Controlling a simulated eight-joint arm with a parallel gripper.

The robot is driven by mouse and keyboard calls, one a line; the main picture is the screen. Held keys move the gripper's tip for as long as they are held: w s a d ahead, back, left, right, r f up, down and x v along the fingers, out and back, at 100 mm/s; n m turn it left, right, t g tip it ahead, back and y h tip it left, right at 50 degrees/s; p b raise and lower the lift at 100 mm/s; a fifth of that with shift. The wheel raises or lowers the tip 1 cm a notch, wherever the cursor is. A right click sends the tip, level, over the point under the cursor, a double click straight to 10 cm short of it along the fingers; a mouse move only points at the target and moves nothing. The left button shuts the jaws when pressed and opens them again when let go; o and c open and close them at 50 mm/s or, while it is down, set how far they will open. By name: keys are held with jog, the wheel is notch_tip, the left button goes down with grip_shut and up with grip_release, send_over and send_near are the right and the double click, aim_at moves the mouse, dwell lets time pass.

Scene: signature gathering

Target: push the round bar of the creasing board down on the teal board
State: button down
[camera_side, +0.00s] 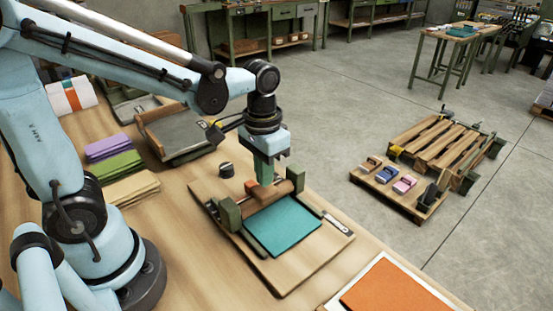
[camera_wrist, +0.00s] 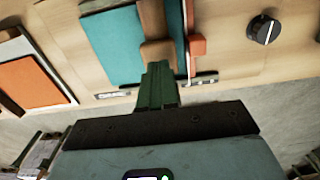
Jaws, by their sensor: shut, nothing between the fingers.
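The creasing board (camera_side: 310,262) lies on the wooden table, with green end blocks at both ends of its brown round bar (camera_side: 272,193). The teal board (camera_side: 284,227) lies flat on it, in front of the bar; it also shows in the wrist view (camera_wrist: 112,45). My gripper (camera_side: 263,182) points down with its green fingers shut and empty. The fingertips are right at the bar, nearer its right end; I cannot tell whether they touch it. In the wrist view the fingers (camera_wrist: 157,70) cover part of the brown bar (camera_wrist: 154,48).
A black knob (camera_side: 227,170) stands behind the creasing board. An orange sheet (camera_side: 392,290) lies at the front right. Folded purple, green and tan stacks (camera_side: 118,163) and a grey-topped wooden box (camera_side: 178,132) are behind. A pallet (camera_side: 440,150) stands on the floor at right.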

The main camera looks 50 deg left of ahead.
aim_at(265, 189)
jog(key=shift+f, duration=1.25)
jog(key=shift+r, duration=0.15)
dwell(0.4)
jog(key=shift+r, duration=3.4)
jog(key=t, duration=0.1)
jog(key=s+a+t, duration=0.1)
jog(key=t, duration=0.1)
jog(key=shift+s+a, duration=0.1)
jog(key=shift+s, duration=0.05)
jog(key=t, duration=0.2)
jog(key=a+t, duration=0.1)
jog(key=t, duration=0.1)
jog(key=shift+s+a, duration=0.15)
jog(key=shift+s, duration=0.25)
